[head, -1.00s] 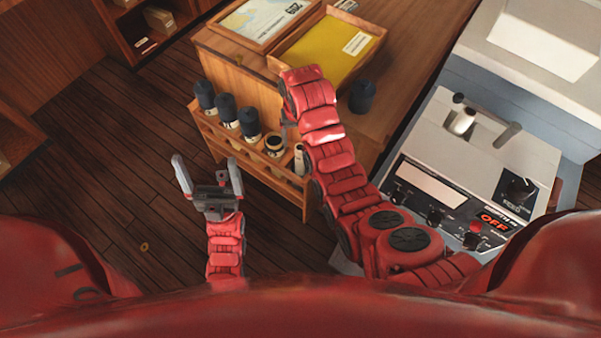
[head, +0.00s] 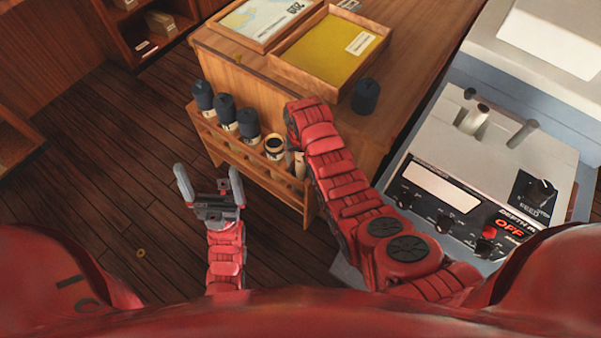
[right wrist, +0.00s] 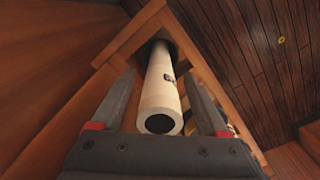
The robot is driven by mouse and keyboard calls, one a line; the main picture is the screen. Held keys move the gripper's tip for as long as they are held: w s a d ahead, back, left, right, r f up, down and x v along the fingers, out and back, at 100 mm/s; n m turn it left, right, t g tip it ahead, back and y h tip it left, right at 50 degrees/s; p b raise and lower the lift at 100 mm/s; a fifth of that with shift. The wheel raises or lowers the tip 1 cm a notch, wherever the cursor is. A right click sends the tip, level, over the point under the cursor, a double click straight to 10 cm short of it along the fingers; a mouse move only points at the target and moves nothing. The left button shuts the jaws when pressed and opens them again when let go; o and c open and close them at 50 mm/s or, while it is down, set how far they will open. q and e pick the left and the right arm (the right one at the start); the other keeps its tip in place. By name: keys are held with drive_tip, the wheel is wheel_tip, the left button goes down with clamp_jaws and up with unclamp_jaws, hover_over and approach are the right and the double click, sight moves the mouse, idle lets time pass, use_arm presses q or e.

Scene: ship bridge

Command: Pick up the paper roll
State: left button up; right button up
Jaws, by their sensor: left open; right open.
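A white paper roll (right wrist: 163,95) with a dark hollow end and a small dark mark stands in a hole of the wooden rack (right wrist: 112,62) in the right wrist view. My right gripper (right wrist: 160,76) is open, with one finger on each side of the roll. Whether the fingers touch it I cannot tell. In the head view my right arm hides most of this gripper, and only a pale sliver of the roll (head: 299,164) shows beside the arm. My left gripper (head: 209,175) is open and empty over the floor, left of the rack (head: 240,153).
Several dark-capped tubes (head: 226,108) and an open-ended one (head: 274,147) stand in the rack beside the roll. The desk behind bears a yellow-bottomed tray (head: 330,48) and a dark cylinder (head: 365,95). A depth recorder (head: 480,165) stands right.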

drive_tip(key=shift+f, duration=0.6)
clamp_jaws()
